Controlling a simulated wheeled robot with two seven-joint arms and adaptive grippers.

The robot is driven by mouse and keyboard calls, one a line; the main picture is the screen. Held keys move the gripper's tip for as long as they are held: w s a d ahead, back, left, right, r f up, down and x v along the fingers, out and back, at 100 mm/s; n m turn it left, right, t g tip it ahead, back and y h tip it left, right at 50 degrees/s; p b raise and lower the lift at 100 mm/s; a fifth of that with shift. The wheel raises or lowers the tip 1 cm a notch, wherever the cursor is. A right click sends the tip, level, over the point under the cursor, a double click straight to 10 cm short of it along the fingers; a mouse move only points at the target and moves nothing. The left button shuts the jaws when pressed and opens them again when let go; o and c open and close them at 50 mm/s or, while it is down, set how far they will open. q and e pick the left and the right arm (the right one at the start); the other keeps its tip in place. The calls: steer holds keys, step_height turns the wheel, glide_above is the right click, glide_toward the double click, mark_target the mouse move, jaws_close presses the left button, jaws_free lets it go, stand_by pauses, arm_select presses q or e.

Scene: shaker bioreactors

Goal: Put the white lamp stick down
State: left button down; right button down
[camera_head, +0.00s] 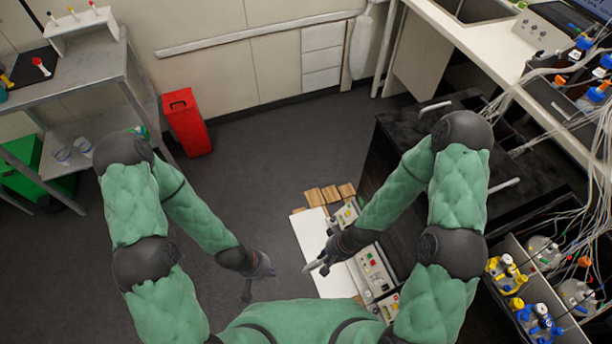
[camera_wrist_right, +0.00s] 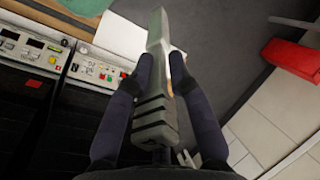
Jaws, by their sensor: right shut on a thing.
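My right gripper (camera_head: 325,262) is shut on a pale stick (camera_head: 311,265), which I take to be the white lamp stick. It is held over or near the white surface (camera_head: 312,236); its exact height is unclear. In the right wrist view, both dark fingers of the right gripper (camera_wrist_right: 153,72) close around the light grey stick (camera_wrist_right: 157,38). The stick points up and away, and a darker ribbed part lies between the fingers. My left gripper (camera_head: 260,280) is to the left of the white surface, with its fingers apart and nothing visible in them.
Control units with buttons (camera_head: 374,272) line the white surface's right side, and wooden blocks (camera_head: 330,194) lie behind. A black bench (camera_head: 400,140) stands to the right. A red bin (camera_head: 186,122) stands by the wall. The floor (camera_head: 250,150) between is clear.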

steer(key=w+r+n+h+b, duration=0.1)
steer(key=w+r+n+b, duration=0.1)
steer(key=w+r+b, duration=0.2)
steer(key=w+a+r+n+t+h+b, duration=0.1)
steer(key=w+r+b, duration=0.3)
steer(key=w, duration=0.7)
steer(key=shift+a+r+n+t+h+b, duration=0.3)
steer(key=shift+r+n+h, duration=0.1)
steer(key=shift+n+h, duration=0.45)
steer(key=shift+w, duration=0.15)
steer(key=w+a+f+b, duration=0.1)
steer(key=w+a+b, duration=0.2)
steer(key=w, duration=0.8)
steer(key=shift+a+f+b, duration=0.35)
steer(key=shift+b, duration=0.2)
steer(key=shift+w, duration=0.1)
